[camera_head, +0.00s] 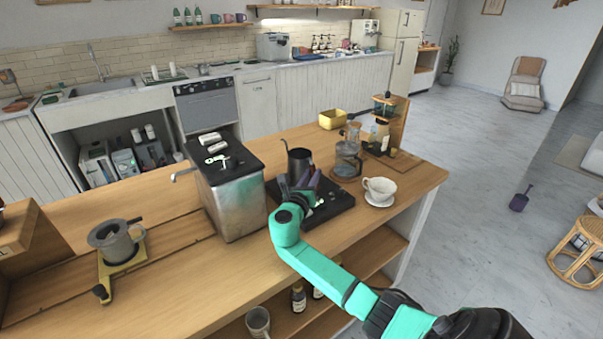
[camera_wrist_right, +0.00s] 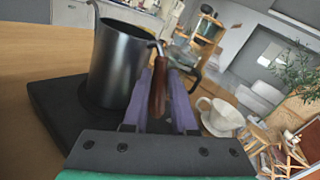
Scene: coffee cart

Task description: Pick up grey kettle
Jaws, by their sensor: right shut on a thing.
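The grey kettle (camera_head: 298,162) is a dark metal pitcher with an open top. It stands upright on a flat black base (camera_head: 338,197) on the wooden counter. In the right wrist view the kettle (camera_wrist_right: 118,65) is at the upper left, with its brown handle (camera_wrist_right: 157,90) toward me. My right gripper (camera_head: 306,183) reaches in from the front. Its purple fingers (camera_wrist_right: 163,82) are shut on the handle. They hide the kettle's lower part in the head view. My left gripper is in neither view.
A metal box with a black top (camera_head: 235,205) stands close left of the kettle. A glass press (camera_head: 347,160) and a white cup on a saucer (camera_head: 379,188) stand to the right. A grey cup (camera_head: 116,240) sits on a stand at left. The front counter is clear.

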